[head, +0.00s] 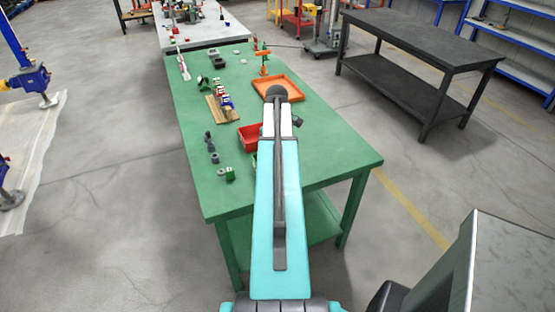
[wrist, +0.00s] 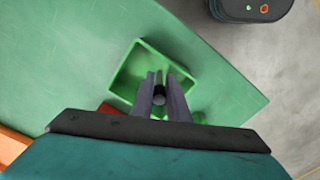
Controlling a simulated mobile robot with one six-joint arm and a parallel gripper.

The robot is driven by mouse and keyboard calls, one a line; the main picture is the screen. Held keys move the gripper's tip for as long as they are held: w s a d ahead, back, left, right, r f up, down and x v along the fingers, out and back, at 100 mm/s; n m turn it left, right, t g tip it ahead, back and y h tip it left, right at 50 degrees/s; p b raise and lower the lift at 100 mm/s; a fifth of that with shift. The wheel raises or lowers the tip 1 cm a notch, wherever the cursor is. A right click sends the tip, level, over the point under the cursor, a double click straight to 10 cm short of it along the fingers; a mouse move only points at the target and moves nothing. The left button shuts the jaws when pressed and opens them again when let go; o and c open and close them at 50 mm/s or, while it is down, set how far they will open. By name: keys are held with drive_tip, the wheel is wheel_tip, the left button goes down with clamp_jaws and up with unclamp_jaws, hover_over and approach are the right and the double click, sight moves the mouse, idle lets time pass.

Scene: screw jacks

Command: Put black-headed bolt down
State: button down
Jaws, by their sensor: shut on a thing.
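In the wrist view my gripper (wrist: 158,82) is shut on the black-headed bolt (wrist: 159,97), whose dark round end shows between the two grey fingers. The fingers and bolt appear over the green bin (wrist: 124,74), overlapping its near side. I cannot tell how high the bolt is above the bin's floor. No other item shows in the visible part of the bin. In the head view my own arm hides the gripper, the bolt and most of the green bin.
The green table (head: 325,160) holds a red bin (head: 249,138), an orange tray (head: 298,92), a wooden rack (head: 222,109) and several small parts along its left side. The table's right front corner is clear. A dark table (head: 430,45) stands apart at the right.

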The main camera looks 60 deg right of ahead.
drive_tip(key=shift+f, duration=0.15)
drive_tip(key=shift+f+p, duration=0.6)
drive_tip(key=shift+f, duration=1.15)
drive_tip(key=shift+f, duration=0.15)
drive_tip(key=c, duration=2)
unclamp_jaws()
drive_tip(key=shift+r+b, duration=1.95)
drive_tip(key=shift+r, duration=4.2)
